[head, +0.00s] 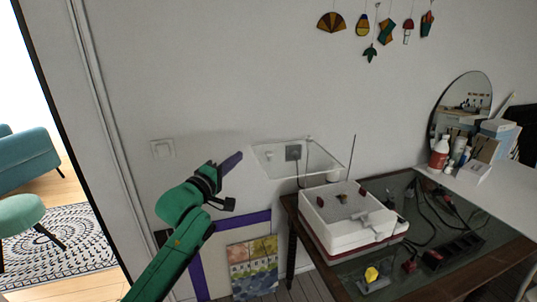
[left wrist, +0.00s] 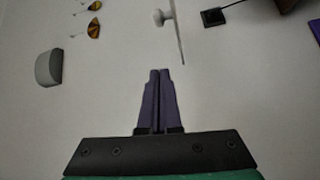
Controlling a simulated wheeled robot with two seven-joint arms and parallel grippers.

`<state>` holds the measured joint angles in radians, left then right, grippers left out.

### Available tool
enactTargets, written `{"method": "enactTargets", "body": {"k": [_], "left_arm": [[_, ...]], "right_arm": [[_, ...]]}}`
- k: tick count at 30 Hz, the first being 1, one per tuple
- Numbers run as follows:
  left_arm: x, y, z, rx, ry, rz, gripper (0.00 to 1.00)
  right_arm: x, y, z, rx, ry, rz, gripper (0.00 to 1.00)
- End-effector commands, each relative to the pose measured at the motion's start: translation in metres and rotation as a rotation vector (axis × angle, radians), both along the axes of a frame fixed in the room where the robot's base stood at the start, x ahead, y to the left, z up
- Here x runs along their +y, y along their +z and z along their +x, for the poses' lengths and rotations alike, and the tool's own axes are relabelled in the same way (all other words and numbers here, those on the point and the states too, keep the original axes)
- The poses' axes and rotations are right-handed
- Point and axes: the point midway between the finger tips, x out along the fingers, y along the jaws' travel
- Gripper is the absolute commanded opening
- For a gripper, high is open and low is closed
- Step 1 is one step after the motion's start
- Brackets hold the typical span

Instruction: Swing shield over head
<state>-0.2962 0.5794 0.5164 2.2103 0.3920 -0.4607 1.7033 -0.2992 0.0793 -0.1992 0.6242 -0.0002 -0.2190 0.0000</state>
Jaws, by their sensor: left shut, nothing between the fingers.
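A clear shield (head: 270,160) stands tilted up at the left and back of the white grinder tray (head: 312,220), not over its middle. A small white knob (head: 309,138) shows at its upper edge. Small dark red bits (head: 363,191) show on the tray; I cannot tell which is the grinder head. My right gripper is out of view.
Glass ornaments (head: 387,32) hang on the wall. Purple bars (head: 240,220) stand below my left arm.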

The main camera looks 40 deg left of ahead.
Motion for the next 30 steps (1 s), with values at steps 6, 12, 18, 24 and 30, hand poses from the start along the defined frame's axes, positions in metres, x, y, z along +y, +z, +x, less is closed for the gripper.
{"method": "enactTargets", "body": {"k": [6,12,18,24,30], "left_arm": [[0.009,0.008,0.047,-0.001,0.002,0.002,0.0],[0.006,0.007,0.082,0.003,-0.001,0.0,0.0],[-0.021,-0.001,0.075,0.003,0.001,0.001,0.0],[-0.026,-0.003,0.074,0.003,0.001,0.004,0.0],[-0.026,-0.003,0.074,0.002,0.002,0.004,0.0]], "right_arm": [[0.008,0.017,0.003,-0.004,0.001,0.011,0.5],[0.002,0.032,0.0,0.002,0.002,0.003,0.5],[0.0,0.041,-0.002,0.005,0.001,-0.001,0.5],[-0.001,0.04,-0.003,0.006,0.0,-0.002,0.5],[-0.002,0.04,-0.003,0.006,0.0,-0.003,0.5]]}}
